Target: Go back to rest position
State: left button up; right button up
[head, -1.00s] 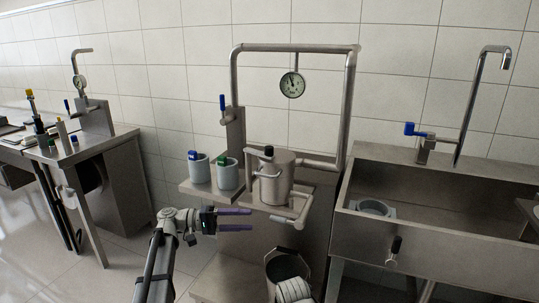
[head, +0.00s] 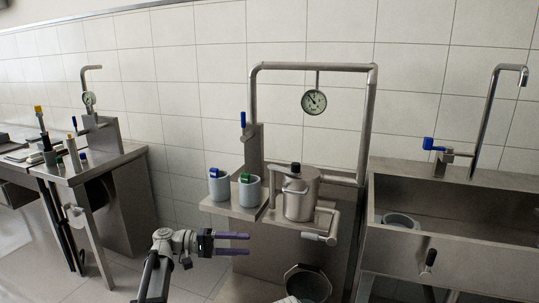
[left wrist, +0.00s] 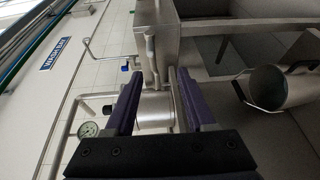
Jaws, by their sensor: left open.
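My left gripper (head: 248,244) is in front of the steel stand, below its shelf. Its two purple fingers are apart, with nothing between them in the head view. In the left wrist view the open fingers (left wrist: 158,76) point toward a steel cylinder seen beyond them. The steel separator pot (head: 299,197) with a black knob stands on the stand, under a pipe frame with a round gauge (head: 314,101).
Two grey cups, one with a blue item (head: 218,188) and one with a green item (head: 249,192), stand on the stand's shelf. A bucket (head: 308,282) is on the floor below. A sink (head: 455,255) is at the right, a steel table (head: 100,165) at the left.

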pick_arm(q)
jog(key=s+d+f+m+g+y, duration=0.1)
jog(key=s+d+f+g+y, duration=0.2)
jog(key=s+d+f+y, duration=0.75)
jog(key=s+a+f+m+t+y, duration=0.1)
jog(key=s+a+f+m+y, duration=0.1)
jog(key=s+a+f+y, duration=0.4)
jog(key=s+a+f+m+t+y, duration=0.15)
jog(key=s+f, duration=0.25)
jog(key=s, duration=0.5)
notch_tip(320, 180, up, 26)
jog(key=w+p, duration=0.1)
jog(key=p, duration=2.5)
jog(key=shift+a+r+y, duration=0.15)
jog(key=shift+a+y, duration=0.05)
jog(key=shift+y, duration=0.1)
